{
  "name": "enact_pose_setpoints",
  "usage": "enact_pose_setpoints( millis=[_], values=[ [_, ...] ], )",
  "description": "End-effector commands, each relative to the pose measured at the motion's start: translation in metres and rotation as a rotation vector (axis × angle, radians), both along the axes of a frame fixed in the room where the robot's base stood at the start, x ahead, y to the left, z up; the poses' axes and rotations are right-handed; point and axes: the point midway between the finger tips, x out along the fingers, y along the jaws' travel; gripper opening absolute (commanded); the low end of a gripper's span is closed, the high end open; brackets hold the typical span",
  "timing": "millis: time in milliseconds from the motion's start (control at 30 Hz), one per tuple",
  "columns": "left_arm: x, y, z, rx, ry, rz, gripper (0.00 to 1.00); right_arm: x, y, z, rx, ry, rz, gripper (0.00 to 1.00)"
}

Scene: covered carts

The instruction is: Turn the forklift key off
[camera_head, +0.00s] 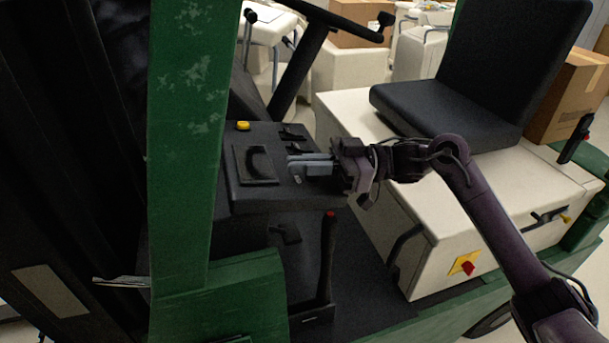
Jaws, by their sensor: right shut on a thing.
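The forklift's black dashboard (262,190) is at the middle left, below the steering wheel. My right gripper (292,166) comes in from the right, level over the dashboard's right part. Its two grey fingers point left and are closed together on the forklift key. The key is mostly hidden by the fingers, and its turn position cannot be told. A small light mark (297,179) shows just below the fingertips. My left gripper is not in view.
A yellow button (242,126) and small black levers (292,133) sit on the dashboard. The steering wheel (345,20) is above it, the black seat (455,95) to the right. A green post (185,130) stands left. A red-tipped lever (328,255) rises below.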

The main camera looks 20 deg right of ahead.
Motion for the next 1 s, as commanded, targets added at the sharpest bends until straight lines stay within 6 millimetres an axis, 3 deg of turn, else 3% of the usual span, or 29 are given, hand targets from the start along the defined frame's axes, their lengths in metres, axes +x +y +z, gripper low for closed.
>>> enact_pose_setpoints(
  millis=[33, 300, 867, 900, 1000],
  values=[
    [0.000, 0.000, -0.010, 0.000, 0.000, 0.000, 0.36, 0.001, -0.001, -0.003, 0.001, -0.011, 0.022, 0.00],
    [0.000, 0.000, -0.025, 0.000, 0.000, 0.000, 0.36, -0.002, 0.000, -0.001, 0.002, -0.029, 0.116, 0.00],
    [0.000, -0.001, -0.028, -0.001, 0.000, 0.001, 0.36, -0.003, 0.000, 0.001, 0.003, -0.033, 0.142, 0.00],
    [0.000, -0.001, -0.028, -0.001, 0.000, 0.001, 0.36, -0.003, 0.000, 0.001, 0.003, -0.033, 0.142, 0.11],
    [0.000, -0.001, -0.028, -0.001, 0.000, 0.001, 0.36, -0.003, 0.000, 0.001, 0.002, -0.033, 0.142, 0.24]
  ],
)
